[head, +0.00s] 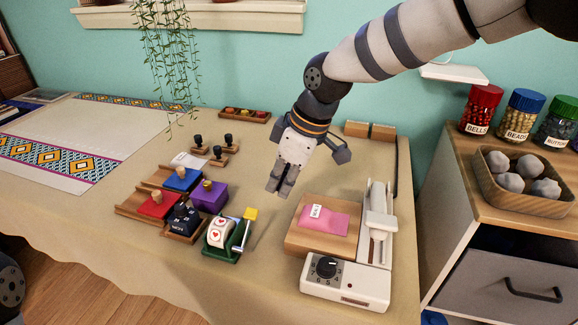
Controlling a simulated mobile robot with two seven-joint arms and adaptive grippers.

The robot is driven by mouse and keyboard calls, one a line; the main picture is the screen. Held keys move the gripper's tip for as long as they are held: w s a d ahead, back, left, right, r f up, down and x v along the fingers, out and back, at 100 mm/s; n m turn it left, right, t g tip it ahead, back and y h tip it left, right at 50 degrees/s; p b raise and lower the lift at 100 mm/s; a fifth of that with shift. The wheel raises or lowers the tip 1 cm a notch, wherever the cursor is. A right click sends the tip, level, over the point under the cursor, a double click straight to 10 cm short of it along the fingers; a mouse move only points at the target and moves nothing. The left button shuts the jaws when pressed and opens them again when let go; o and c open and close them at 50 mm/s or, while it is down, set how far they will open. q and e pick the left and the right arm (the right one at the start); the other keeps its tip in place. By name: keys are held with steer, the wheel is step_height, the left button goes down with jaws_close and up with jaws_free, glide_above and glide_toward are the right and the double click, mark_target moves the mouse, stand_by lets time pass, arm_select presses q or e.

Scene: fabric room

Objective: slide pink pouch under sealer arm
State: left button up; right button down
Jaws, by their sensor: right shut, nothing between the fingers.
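The pink pouch (338,221) lies flat on a wooden board (303,240), with a small white label near its left part. The white sealer (345,285) stands just right of and in front of the board, with a dial on its front. Its sealer arm (379,222) runs back along the right side, beside the pouch's right edge; whether the pouch reaches beneath it I cannot tell. My right gripper (279,190) hangs above the table, left of and behind the pouch, shut and empty, fingers pointing down. My left gripper is not in view.
A green holder (232,246) with a heart-marked block, a purple block (209,197) and red and blue pieces on wooden trays stand to the left. Dark-handled stamps (220,150) stand behind. A cabinet with jars and a basket (525,190) is at right.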

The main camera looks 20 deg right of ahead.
mark_target(317, 217)
steer(key=x, duration=0.2)
steer(key=shift+f, duration=0.3)
steer(key=shift+s+f, duration=0.1)
steer(key=shift+f, duration=0.1)
steer(key=shift+s+d+r+p, duration=0.2)
steer(key=shift+s+d, duration=0.15)
steer(key=shift+d, duration=0.2)
steer(key=shift+s+d+r+p, duration=0.1)
steer(key=shift+s+d+p, duration=0.1)
steer(key=shift+s+d, duration=0.25)
steer(key=shift+s+d+f, duration=0.1)
steer(key=shift+d, duration=0.25)
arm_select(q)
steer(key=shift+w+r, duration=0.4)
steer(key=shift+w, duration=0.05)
arm_select(e)
steer(key=shift+d+f, duration=0.1)
steer(key=shift+f, duration=0.05)
